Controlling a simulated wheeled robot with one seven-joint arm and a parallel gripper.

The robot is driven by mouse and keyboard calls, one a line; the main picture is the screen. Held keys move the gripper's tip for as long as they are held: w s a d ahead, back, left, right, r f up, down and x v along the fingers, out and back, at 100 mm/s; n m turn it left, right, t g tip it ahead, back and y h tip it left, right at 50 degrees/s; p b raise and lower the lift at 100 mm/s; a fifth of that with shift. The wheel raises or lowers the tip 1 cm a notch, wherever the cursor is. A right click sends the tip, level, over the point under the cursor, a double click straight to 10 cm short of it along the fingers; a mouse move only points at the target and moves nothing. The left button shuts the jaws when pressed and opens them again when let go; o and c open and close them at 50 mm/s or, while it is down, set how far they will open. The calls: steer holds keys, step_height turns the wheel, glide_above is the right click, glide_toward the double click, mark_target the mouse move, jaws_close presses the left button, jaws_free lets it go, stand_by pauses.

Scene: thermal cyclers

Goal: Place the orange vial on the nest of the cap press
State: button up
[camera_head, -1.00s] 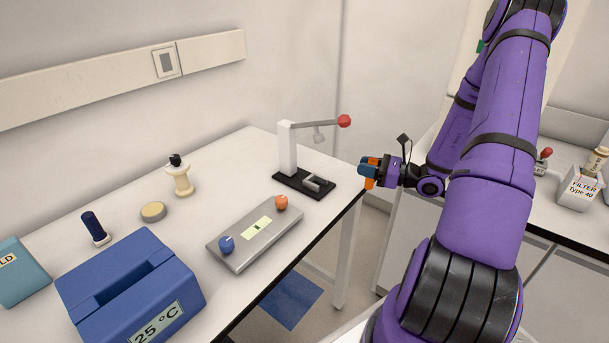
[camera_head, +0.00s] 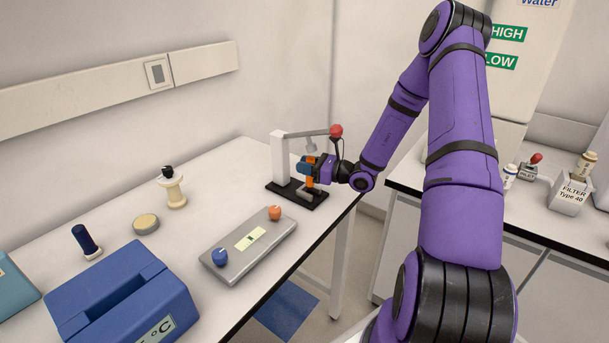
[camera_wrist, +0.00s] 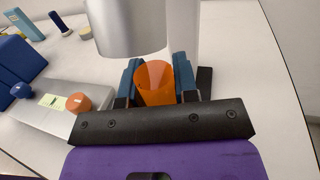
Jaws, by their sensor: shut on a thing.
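The orange vial (camera_head: 309,172) is upright between the fingers of my gripper (camera_head: 309,168), at the cap press (camera_head: 281,160). In the wrist view the vial (camera_wrist: 155,84) shows its open top, with a blue finger of my gripper (camera_wrist: 157,82) on each side. The press has a white column, a black base (camera_head: 288,192) and a lever with a red knob (camera_head: 336,130). The vial is over the base, under the lever and ram. The nest is hidden behind my gripper and the vial, so I cannot tell whether the vial touches it.
A grey plate (camera_head: 240,262) with a blue knob (camera_head: 220,257) and an orange knob (camera_head: 275,213) lies left of the press. A blue 25 °C box (camera_head: 120,290), a dark blue capped item (camera_head: 85,240) and a cream spool (camera_head: 172,188) stand farther left. The table's edge runs close by.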

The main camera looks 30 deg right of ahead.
steer(key=shift+w+a+f, duration=0.1)
steer(key=shift+f, duration=1.65)
steer(key=shift+f, duration=0.15)
steer(key=o, duration=1)
steer(key=shift+r, duration=0.2)
steer(key=v, duration=1.2)
